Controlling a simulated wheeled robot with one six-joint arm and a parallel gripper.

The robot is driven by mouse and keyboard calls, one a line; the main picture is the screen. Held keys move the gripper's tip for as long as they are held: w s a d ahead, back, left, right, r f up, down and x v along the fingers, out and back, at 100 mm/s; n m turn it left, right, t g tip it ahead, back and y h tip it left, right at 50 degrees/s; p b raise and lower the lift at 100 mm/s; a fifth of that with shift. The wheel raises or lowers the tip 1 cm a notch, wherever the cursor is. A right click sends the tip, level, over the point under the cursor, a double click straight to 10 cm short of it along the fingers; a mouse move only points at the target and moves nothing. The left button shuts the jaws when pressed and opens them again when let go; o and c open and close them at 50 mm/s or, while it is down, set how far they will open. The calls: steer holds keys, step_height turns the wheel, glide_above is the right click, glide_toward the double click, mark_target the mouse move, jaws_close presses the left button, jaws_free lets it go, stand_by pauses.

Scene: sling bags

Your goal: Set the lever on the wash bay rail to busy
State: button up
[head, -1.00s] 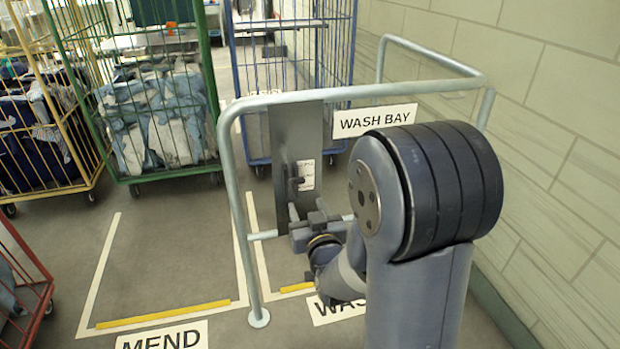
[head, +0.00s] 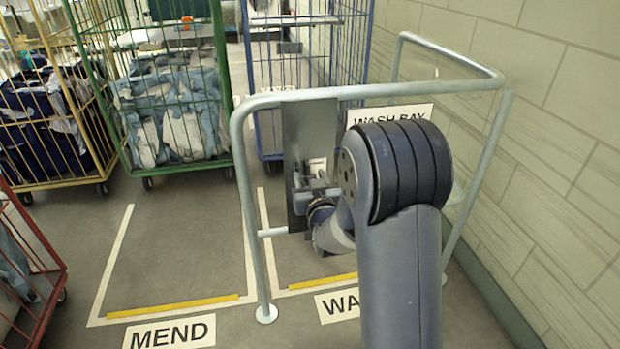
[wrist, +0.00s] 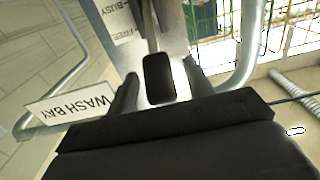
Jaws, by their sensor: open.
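The wash bay rail (head: 248,170) is a grey tube frame carrying a dark metal plate (head: 303,125). In the wrist view, the lever (wrist: 158,78) has a black knob and a grey stem running up the picture over the plate. BUSY (wrist: 123,8) and FREE (wrist: 126,34) labels sit left of the stem, upside down. My gripper (head: 318,190) is at the plate's front. Its open fingers stand either side of the knob in the wrist view (wrist: 160,76), with a gap visible at right; contact at left is unclear. The head view largely hides the lever behind my gripper.
The WASH BAY sign (wrist: 75,107) hangs beside the plate. A green cage trolley (head: 165,90), a yellow one (head: 50,120) and a blue one (head: 305,60) stand behind. A red one (head: 40,255) is at left. A tiled wall (head: 540,130) bounds the right. The MEND floor bay (head: 180,250) is clear.

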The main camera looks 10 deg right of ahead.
steer(key=shift+c, duration=0.4)
jaws_close()
